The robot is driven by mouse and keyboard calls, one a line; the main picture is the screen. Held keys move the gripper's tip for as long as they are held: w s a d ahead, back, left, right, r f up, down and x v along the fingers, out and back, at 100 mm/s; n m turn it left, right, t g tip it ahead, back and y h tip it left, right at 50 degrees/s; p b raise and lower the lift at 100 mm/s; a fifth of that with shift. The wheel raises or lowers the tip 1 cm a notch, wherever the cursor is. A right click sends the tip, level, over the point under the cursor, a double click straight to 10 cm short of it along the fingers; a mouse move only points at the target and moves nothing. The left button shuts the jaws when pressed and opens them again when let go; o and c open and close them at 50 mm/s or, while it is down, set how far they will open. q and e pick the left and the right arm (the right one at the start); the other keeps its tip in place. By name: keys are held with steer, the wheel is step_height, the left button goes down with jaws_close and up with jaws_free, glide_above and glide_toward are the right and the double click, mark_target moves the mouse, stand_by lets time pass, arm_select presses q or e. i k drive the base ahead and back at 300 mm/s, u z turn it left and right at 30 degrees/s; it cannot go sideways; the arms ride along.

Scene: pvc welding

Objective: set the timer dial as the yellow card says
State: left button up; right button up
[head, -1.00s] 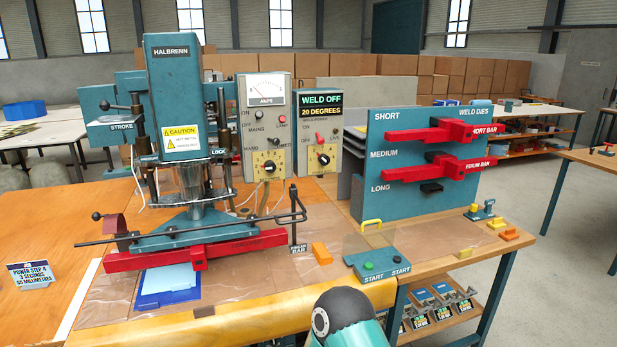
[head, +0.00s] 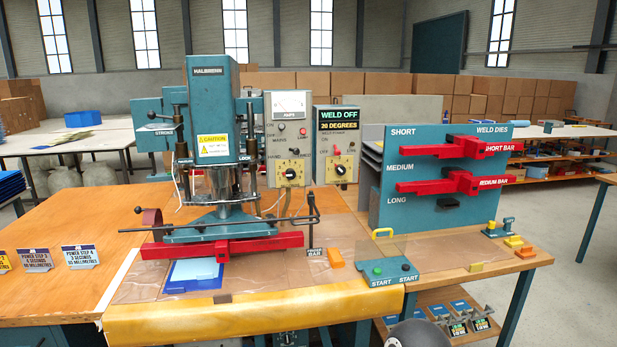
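A grey control box with an AMPS meter (head: 291,104) stands behind the press and carries a black knob on a yellow dial face (head: 291,173). Beside it is a second box reading WELD OFF and 20 DEGREES (head: 338,120), with a red switch and a black knob (head: 339,170) low on its front. Labels near both knobs are too small to read, so I cannot tell which is the timer dial. A partly cut-off card with yellow on it (head: 4,263) stands at the left edge; its text is unreadable.
The blue Halbrenn press (head: 214,115) stands on the wooden bench over a red bar (head: 222,246). A START box (head: 390,271) is at the front, a rack with red bars (head: 425,205) at right.

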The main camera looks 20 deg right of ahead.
mark_target(291, 174)
steer(key=u, duration=0.05)
steer(key=i, duration=1)
steer(key=z, duration=0.1)
